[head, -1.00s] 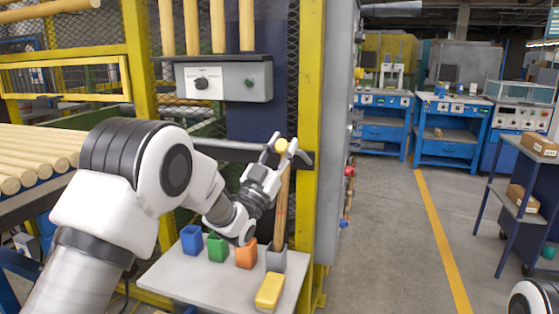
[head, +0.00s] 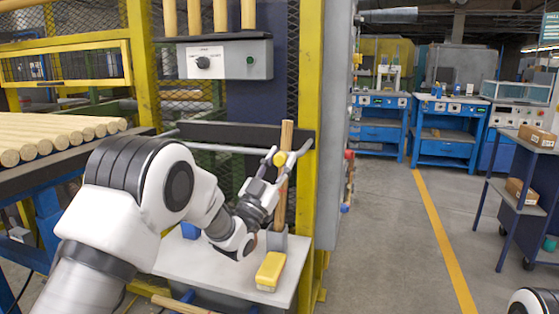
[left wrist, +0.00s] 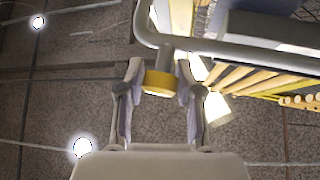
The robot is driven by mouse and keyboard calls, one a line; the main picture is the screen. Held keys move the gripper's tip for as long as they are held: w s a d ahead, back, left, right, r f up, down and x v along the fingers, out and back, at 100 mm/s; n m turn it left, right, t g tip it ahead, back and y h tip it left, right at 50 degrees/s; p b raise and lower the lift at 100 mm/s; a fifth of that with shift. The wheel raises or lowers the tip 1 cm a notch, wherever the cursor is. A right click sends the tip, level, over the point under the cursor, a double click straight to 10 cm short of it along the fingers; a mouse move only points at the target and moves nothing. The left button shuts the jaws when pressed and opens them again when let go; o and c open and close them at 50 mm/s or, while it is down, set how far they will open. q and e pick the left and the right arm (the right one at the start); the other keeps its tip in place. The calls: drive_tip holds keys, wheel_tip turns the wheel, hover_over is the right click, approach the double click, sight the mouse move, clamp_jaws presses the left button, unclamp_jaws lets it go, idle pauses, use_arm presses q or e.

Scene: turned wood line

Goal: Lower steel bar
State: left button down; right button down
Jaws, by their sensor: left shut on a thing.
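The steel bar (head: 222,146) runs roughly level across the front of the yellow-framed mesh guard in the head view. A round yellow knob (head: 279,158) sits at its right part. My left gripper (head: 284,155) is shut on this knob, with a finger on each side. In the left wrist view, the knob (left wrist: 158,83) is between the two fingers (left wrist: 156,95), and the grey bar (left wrist: 235,50) bends away beyond it. My left arm hides part of the guard below the bar. My right gripper is out of view.
A yellow block (head: 270,270) lies on the pale shelf (head: 205,268). A grey control box (head: 224,59) hangs above. Turned wood rods (head: 58,138) lie at left.

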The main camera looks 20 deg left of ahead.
use_arm(q)
drive_tip(key=shift+f, duration=0.15)
drive_tip(key=c, duration=0.9)
unclamp_jaws()
drive_tip(key=shift+o, duration=0.6)
drive_tip(key=shift+w+d, duration=0.1)
drive_tip(key=shift+w, duration=0.1)
drive_tip(key=shift+s, duration=0.1)
drive_tip(key=v, duration=1.2)
drive_tip(key=shift+f, duration=0.1)
